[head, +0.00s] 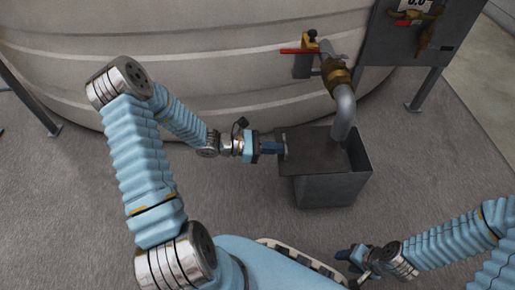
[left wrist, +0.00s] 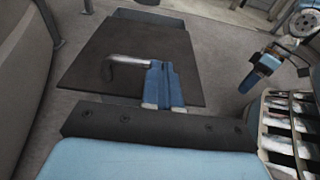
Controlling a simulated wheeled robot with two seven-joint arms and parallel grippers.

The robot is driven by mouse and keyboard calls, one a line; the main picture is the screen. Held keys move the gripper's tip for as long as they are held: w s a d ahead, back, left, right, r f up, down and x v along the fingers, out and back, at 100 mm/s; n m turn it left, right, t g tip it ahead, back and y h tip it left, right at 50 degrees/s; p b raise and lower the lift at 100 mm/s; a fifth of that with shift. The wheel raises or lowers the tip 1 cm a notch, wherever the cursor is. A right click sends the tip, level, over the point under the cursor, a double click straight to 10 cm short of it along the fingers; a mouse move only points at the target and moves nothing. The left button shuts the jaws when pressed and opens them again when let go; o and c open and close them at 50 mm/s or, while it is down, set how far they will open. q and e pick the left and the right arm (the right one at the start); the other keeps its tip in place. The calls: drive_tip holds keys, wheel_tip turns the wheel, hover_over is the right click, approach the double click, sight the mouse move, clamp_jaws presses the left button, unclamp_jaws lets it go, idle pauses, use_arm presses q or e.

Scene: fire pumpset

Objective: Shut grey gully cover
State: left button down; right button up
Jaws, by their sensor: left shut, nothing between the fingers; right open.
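The grey gully cover (head: 312,157) is a dark flat plate over the left and middle of the grey gully box (head: 325,190). The box's right side shows open beside the plate. I cannot tell whether the cover sits fully down. In the left wrist view the cover (left wrist: 150,45) bears a bent metal handle (left wrist: 122,60). My left gripper (head: 281,149) is shut and empty, its fingertips at the cover's left part. In the left wrist view its fingers (left wrist: 163,72) are close beside the handle; contact is unclear. My right gripper (head: 350,258) is open, low and apart from the box.
A grey pipe (head: 344,110) comes down at the box's back right from a brass valve (head: 336,76) with a red lever (head: 300,51). A large pale tank (head: 210,50) stands behind. A dark panel stand (head: 415,40) is at the right. The floor (head: 430,150) right of the box is clear.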

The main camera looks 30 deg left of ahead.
sight(304, 155)
use_arm(q)
drive_tip(key=x, duration=0.2)
drive_tip(key=r+x, duration=0.1)
drive_tip(key=x, duration=0.5)
drive_tip(key=shift+w+d+r+b, duration=0.15)
drive_tip(key=shift+d+r+b, duration=0.05)
drive_tip(key=shift+d+b, duration=0.15)
drive_tip(key=shift+w+d+r, duration=0.15)
drive_tip(key=shift+w+d, duration=0.15)
drive_tip(key=shift+d, duration=0.1)
drive_tip(key=shift+d, duration=0.1)
